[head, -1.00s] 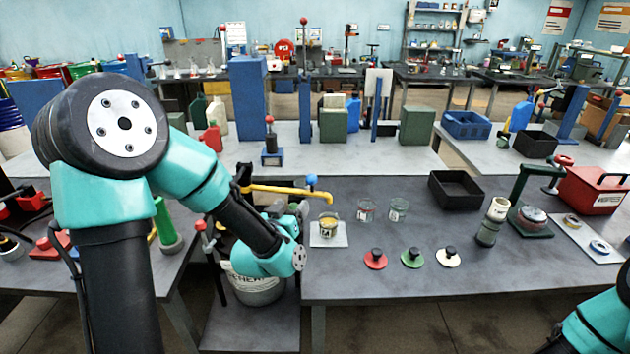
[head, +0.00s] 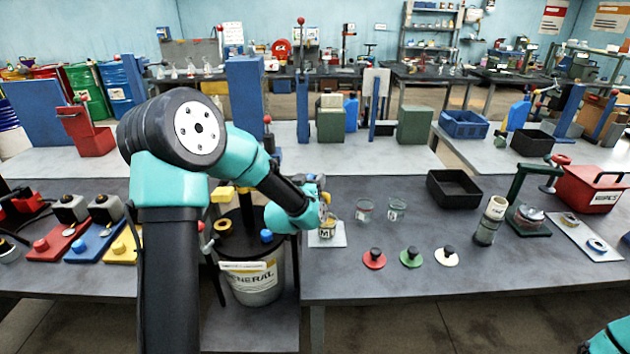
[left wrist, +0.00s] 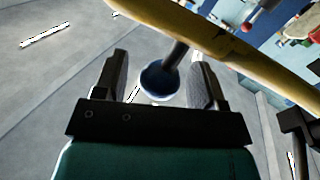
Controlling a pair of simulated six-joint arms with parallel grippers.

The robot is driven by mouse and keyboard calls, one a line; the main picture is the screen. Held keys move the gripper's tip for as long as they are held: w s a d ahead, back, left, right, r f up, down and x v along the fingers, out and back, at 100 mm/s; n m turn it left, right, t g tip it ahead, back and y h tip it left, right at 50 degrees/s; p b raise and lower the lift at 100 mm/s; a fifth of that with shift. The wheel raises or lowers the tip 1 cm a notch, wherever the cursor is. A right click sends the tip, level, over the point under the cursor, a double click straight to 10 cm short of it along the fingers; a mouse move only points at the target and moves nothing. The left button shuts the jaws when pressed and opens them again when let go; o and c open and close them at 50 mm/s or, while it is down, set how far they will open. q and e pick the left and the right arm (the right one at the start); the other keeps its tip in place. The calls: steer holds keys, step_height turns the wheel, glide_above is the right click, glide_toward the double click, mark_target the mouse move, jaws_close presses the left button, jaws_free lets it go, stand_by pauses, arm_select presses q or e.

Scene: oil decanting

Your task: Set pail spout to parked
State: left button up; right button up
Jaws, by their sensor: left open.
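The pail (head: 252,284), labelled GENERAL, stands left of the right-hand bench with a dark lid. A yellow part of its spout (head: 222,194) shows beside my left arm. The rest is mostly hidden behind the arm in the head view. In the left wrist view the yellow spout (left wrist: 230,45) crosses the top, with a blue knob (left wrist: 160,82) on a dark stem. My left gripper (left wrist: 160,88) is open, one finger on each side of the knob; contact cannot be told. In the head view the left gripper (head: 324,197) is above a small jar (head: 326,231). My right gripper is out of view.
The jar stands on a pale pad (head: 340,240). Two glass jars (head: 364,211) (head: 396,209) stand to its right. Red (head: 374,259), green (head: 411,257) and cream (head: 447,256) lids lie in front. A black tray (head: 454,189) stands behind them.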

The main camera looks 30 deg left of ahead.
arm_select(q)
jaws_close()
stand_by(0.7)
steer(key=shift+w, duration=0.15)
